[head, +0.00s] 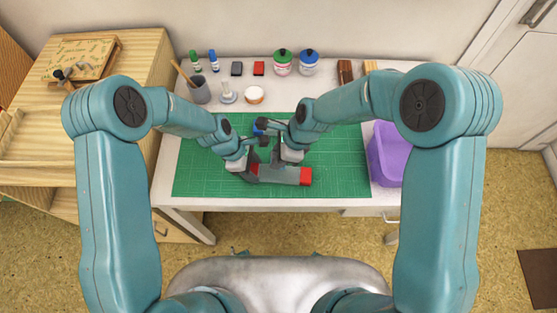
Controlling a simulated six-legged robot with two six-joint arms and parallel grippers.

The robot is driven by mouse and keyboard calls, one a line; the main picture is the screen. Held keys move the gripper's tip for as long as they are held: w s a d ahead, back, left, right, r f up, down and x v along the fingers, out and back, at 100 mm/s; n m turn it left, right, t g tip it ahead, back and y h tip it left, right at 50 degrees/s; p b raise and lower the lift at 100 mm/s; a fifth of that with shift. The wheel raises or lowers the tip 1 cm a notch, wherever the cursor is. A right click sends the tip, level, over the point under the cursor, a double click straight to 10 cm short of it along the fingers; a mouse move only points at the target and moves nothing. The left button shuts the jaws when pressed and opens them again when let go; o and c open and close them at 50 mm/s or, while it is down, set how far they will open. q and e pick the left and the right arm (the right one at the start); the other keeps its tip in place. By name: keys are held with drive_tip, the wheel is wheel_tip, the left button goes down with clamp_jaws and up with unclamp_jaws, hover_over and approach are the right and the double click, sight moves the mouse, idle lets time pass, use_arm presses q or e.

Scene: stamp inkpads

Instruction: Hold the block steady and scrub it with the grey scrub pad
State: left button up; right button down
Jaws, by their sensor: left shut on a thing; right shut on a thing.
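A long, low piece with a red right end (305,176) lies on the green cutting mat (340,150); this looks like the block. Its middle is covered by a grey slab (280,173), which seems to be the scrub pad, and a little red shows at its left. My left gripper (248,172) is shut at the block's left end. My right gripper (277,162) is shut just above the grey slab, apparently on the pad. The fingertips are small and partly hidden by the hands, so exact contact is unclear.
A purple bin (385,155) stands right of the mat. A blue item (259,126) is partly hidden between my arms. The mat's right part is clear.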

drive_tip(key=shift+r, duration=1.8)
use_arm(q)
drive_tip(key=o, duration=1.4)
drive_tip(key=shift+c, duration=0.2)
drive_tip(key=v, duration=1.2)
drive_tip(key=shift+s, duration=0.1)
use_arm(e)
drive_tip(key=shift+s, duration=0.1)
